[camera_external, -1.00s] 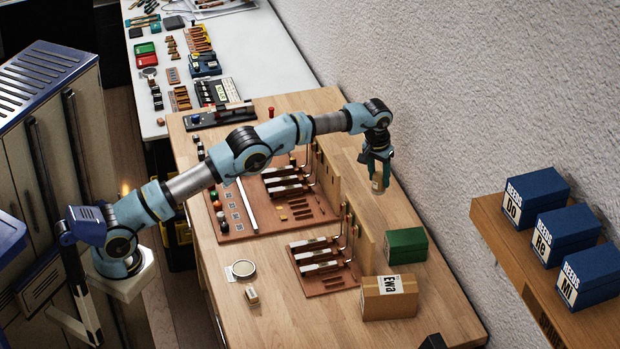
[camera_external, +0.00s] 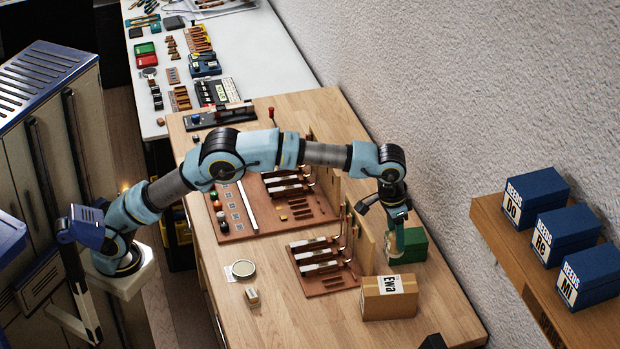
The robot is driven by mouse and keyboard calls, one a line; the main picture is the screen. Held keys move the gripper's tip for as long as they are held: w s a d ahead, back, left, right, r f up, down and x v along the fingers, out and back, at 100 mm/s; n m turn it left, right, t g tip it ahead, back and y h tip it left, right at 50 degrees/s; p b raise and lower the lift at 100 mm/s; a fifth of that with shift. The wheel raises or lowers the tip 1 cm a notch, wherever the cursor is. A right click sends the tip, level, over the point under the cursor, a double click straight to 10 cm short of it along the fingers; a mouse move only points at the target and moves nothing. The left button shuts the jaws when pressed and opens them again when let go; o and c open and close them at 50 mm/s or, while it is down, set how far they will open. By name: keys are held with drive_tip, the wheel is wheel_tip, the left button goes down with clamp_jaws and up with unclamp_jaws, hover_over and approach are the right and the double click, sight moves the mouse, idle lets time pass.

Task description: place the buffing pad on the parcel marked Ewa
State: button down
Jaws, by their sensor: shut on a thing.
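The parcel marked Ewa (camera_external: 372,302) is a brown cardboard box with a white name label, near the front right of the wooden bench. My gripper (camera_external: 396,246) points down just behind and above the parcel, in front of the green box in this view. It is shut on a small pale tan thing, which looks to be the buffing pad. The fingers and the small size hide most of its shape. It appears apart from the parcel's top.
The green box (camera_external: 414,246) stands close behind the parcel. Key assemblies on a brown board (camera_external: 328,284) lie to its left. A round disc (camera_external: 243,268) and a small block (camera_external: 252,296) lie farther left. Blue boxes (camera_external: 538,198) stand on the right shelf (camera_external: 497,222).

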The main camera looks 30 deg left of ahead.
drive_tip(key=shift+s, duration=0.5)
wheel_tip(320, 180, down, 10)
drive_tip(key=shift+s+d+r+p, duration=0.1)
drive_tip(key=shift+s+r+p, duration=0.05)
drive_tip(key=shift+p, duration=1.1)
drive_tip(key=shift+c, duration=1.9)
unclamp_jaws()
wheel_tip(320, 180, up, 12)
drive_tip(key=s+a+b, duration=0.1)
drive_tip(key=b, duration=0.1)
drive_tip(key=shift+s+a, duration=0.1)
drive_tip(key=shift+a, duration=0.05)
